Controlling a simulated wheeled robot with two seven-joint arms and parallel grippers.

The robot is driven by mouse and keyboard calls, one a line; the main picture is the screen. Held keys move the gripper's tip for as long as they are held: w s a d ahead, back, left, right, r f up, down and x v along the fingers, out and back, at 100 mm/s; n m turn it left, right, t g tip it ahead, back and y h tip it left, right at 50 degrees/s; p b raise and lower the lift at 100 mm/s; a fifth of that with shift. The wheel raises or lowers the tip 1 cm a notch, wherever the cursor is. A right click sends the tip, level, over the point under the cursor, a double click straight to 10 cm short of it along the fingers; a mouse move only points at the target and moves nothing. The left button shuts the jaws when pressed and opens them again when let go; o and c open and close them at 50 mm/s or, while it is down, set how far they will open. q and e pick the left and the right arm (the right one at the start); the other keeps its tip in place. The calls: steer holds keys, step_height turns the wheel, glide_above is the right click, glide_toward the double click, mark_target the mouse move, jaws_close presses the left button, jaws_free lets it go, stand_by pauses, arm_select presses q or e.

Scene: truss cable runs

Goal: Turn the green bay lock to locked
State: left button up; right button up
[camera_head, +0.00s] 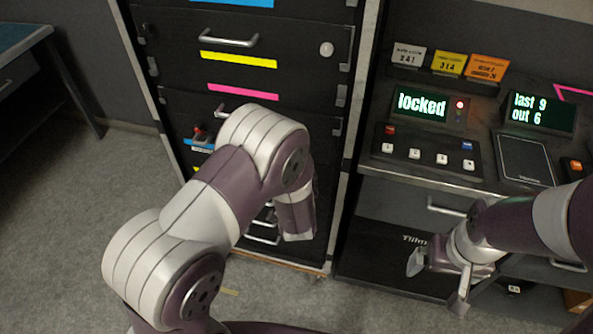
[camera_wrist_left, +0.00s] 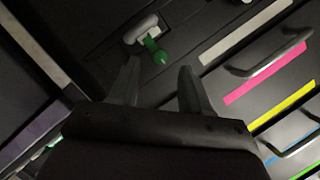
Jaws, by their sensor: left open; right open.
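The green bay lock (camera_wrist_left: 155,50) shows in the left wrist view as a green lever on a pale rounded mount (camera_wrist_left: 141,28). Its lever points down and right in that picture. My left gripper (camera_wrist_left: 159,68) is open, with its fingertips just below the lever and one to each side; nothing is between them. I cannot tell whether a finger touches it. In the head view my left arm covers the lock and the left gripper. My right gripper (camera_head: 437,284) is open and empty in front of the desk at right.
A dark drawer cabinet (camera_head: 300,75) has metal handles and coloured strips. A red knob (camera_head: 199,132) sits at its left side. On the desk, a screen (camera_head: 421,105) reads "locked" beside a red light (camera_head: 460,104); another screen (camera_head: 540,113) stands right. Floor at left is clear.

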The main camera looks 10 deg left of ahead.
arm_select(q)
steer(key=v, duration=0.8)
step_height(320, 180, down, 6)
steer(key=s+d+n+g+h, duration=0.1)
steer(key=s+d+g+h, duration=0.1)
steer(key=s+g, duration=0.15)
steer(key=s+d+r+n+g+h+p, duration=0.1)
steer(key=s+d+n+g+h+p, duration=0.15)
steer(key=s+g, duration=0.45)
steer(key=s+a+r+n+g+p, duration=0.2)
steer(key=s+a+r+n+p, duration=0.1)
steer(key=a+r, duration=0.7)
step_height(320, 180, up, 4)
steer(key=shift+s+a+f+y+p, duration=0.1)
steer(key=shift+s+a+y+p, duration=0.2)
steer(key=shift+s+p, duration=0.35)
